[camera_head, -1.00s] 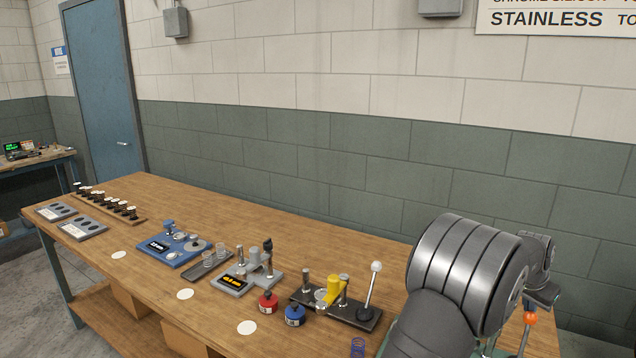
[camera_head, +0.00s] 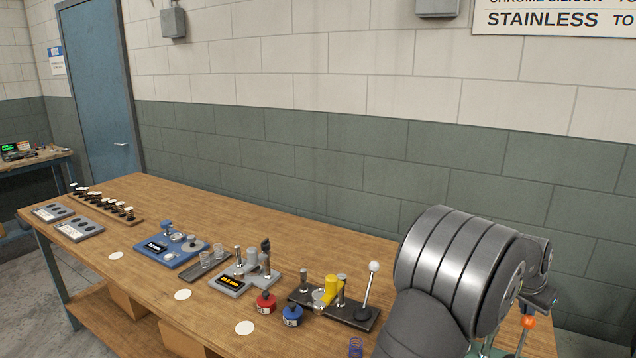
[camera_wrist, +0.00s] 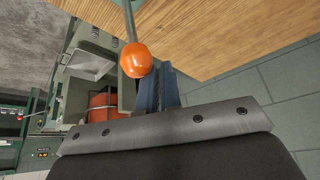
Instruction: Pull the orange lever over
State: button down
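The orange lever has a round orange knob (camera_head: 528,321) on a thin metal rod, at the right end of the bench in the head view. In the wrist view the knob (camera_wrist: 136,60) is large and close, with its rod running up to the top edge. My gripper (camera_wrist: 162,72) shows two dark blue-grey fingers close together, seemingly shut with nothing between them. The knob is just beside the fingertips, to their left; whether they touch is unclear. In the head view my arm hides the lever's base and most of the gripper.
A black base with a yellow block and a white-knobbed lever (camera_head: 374,267) stands left of my arm. Red (camera_head: 265,303) and blue (camera_head: 292,313) pots and a small blue spring (camera_head: 356,346) are nearby. The wall (camera_head: 500,180) is behind the bench.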

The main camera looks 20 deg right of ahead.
aim_at(523, 321)
jog(key=shift+s+a+f, duration=0.1)
jog(key=shift+a+f, duration=0.2)
jog(key=shift+f, duration=0.2)
jog(key=shift+s+a+f, duration=0.1)
jog(key=shift+a+f, duration=0.15)
jog(key=shift+f, duration=0.2)
jog(key=shift+s+a+f, duration=0.15)
jog(key=shift+s+a, duration=0.5)
jog(key=shift+a, duration=0.15)
jog(key=shift+s+f, duration=0.1)
jog(key=shift+f, duration=0.05)
jog(key=shift+s+a, duration=0.5)
jog(key=shift+s, duration=0.25)
jog(key=shift+s+a+r, duration=0.5)
jog(key=shift+s+r, duration=0.1)
jog(key=shift+r, duration=0.1)
